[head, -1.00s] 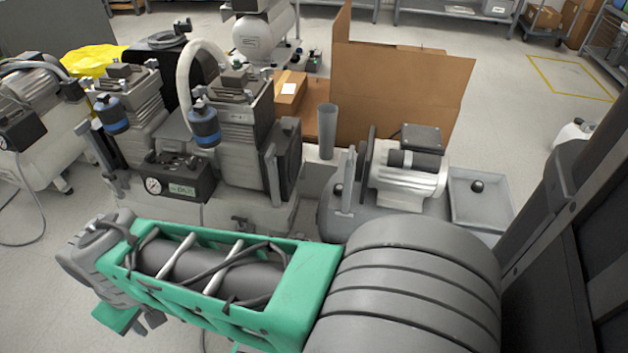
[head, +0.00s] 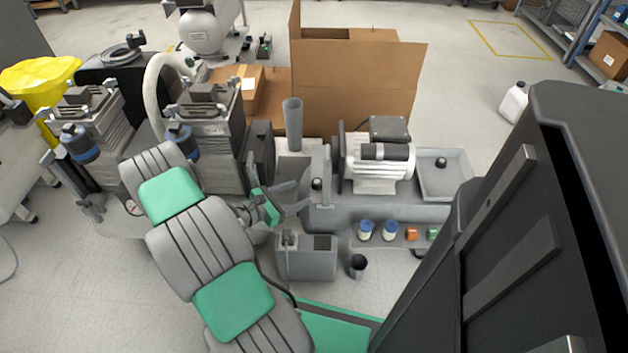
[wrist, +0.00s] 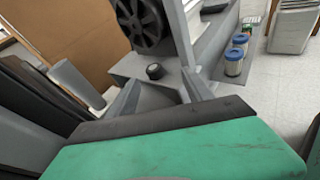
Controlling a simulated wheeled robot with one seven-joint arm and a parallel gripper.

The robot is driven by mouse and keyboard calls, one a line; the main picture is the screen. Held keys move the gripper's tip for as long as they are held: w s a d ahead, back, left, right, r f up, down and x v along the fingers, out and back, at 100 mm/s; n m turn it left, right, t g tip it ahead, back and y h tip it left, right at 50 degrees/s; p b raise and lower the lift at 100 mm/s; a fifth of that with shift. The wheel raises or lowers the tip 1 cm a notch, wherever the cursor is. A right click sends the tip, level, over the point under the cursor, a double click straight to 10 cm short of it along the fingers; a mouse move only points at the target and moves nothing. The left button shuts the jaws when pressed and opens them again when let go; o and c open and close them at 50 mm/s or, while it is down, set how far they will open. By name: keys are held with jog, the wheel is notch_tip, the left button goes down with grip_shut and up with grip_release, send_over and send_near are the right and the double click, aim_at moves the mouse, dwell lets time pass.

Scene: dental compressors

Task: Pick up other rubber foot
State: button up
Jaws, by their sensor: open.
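A small dark rubber foot (head: 317,184) sits on the grey machine base, left of the motor (head: 378,160). It also shows in the wrist view (wrist: 155,71), ahead of and between my fingertips. A second dark rubber foot (head: 441,163) lies in the grey square tray (head: 432,188) to the right of the motor. My gripper (head: 293,198) is open and empty, its fingers pointing right toward the first foot with a gap left. In the wrist view my gripper (wrist: 163,90) shows its two grey fingers spread apart.
A grey upright tube (head: 292,122) and a cardboard box (head: 350,85) stand behind. Blue-lidded jars (head: 366,230) and small orange and green items line the front ledge. A grey box (head: 307,262) and black cup (head: 358,266) are in front. Compressors (head: 212,135) stand left.

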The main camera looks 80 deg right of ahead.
aim_at(313, 185)
jog(key=s+d+f+b, duration=0.1)
jog(key=d, duration=0.1)
jog(key=s+d+f+n+b, duration=0.1)
jog(key=d, duration=0.1)
jog(key=s+d+n+h+b, duration=0.1)
jog(key=d, duration=0.2)
jog(key=shift+s+f, duration=0.2)
jog(key=shift+f, duration=0.2)
jog(key=shift+s+d+r, duration=0.1)
jog(key=shift+s+d, duration=0.05)
jog(key=shift+d, duration=0.25)
jog(key=shift+c, duration=0.3)
grip_shut()
